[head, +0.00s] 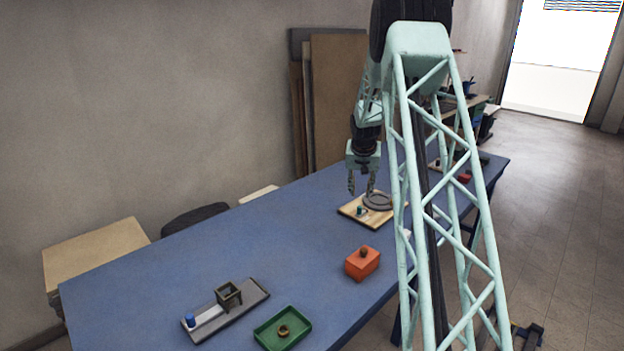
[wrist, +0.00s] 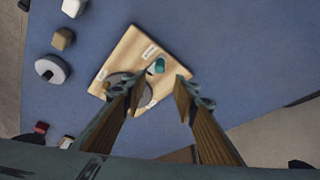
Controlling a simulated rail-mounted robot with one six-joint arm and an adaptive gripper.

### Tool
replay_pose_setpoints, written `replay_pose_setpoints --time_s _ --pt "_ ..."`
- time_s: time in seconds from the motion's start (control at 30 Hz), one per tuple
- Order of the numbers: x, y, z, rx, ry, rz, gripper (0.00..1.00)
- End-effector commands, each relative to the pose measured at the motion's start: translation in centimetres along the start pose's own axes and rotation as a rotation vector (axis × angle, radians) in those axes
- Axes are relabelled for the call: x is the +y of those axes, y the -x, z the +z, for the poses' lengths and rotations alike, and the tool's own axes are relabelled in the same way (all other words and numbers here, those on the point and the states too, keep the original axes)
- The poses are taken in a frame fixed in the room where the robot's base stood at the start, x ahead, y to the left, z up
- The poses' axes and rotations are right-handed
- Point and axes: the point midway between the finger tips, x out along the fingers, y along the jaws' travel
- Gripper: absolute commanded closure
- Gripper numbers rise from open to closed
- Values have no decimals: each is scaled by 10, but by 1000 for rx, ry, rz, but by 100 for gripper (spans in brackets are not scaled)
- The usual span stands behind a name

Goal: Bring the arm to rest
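My arm reaches out over the blue table (head: 290,230). My gripper (head: 361,190) hangs pointing down above a light wooden board (head: 365,221). In the wrist view my gripper (wrist: 163,80) has its two fingers apart, with nothing held between them. On the board are a small teal item (head: 361,211) and a round grey disc (head: 377,201). In the wrist view the teal item (wrist: 158,66) shows near the gap between the fingertips, below them. The left finger partly hides the grey disc (wrist: 118,85).
An orange box (head: 362,264) with a knob, a green tray (head: 283,328) holding a ring, and a grey tray (head: 233,309) with a dark stand and blue item are on the table. Small red and dark items lie at the far end. Boards lean on the wall.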

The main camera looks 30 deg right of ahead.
Motion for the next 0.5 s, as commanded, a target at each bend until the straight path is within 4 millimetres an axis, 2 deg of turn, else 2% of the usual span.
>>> replay_pose_setpoints --time_s 0.27,0.37,0.5 --pt "-1 2 0 0 1 -1 73" --pt "-4 7 1 0 5 -2 73" --pt "-12 24 5 1 17 -6 73"
